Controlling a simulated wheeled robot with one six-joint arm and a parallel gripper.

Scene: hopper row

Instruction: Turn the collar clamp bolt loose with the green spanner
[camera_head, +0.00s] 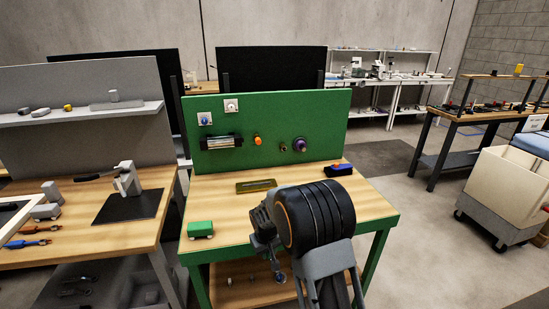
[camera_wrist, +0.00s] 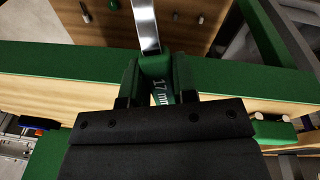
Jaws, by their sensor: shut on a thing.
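My gripper (camera_wrist: 158,85) is shut on the green spanner (camera_wrist: 147,25). Its green grip, marked "17 mm", lies between the fingers, and its bright steel shank runs out beyond them. In the head view my gripper (camera_head: 266,243) is at the bench's front edge, with the spanner (camera_head: 279,274) pointing down in front of it, apart from the panel. A grey and black horizontal cylinder (camera_head: 224,141) is mounted on the green panel (camera_head: 270,108); it may carry the collar clamp. The bolt itself is too small to make out.
The panel also bears an orange knob (camera_head: 257,140), a purple round fitting (camera_head: 299,144) and two white plates. On the bench top (camera_head: 225,205) are a green block (camera_head: 200,229), an olive plate (camera_head: 256,186) and a blue-black object (camera_head: 340,169). Small pieces lie on the lower shelf.

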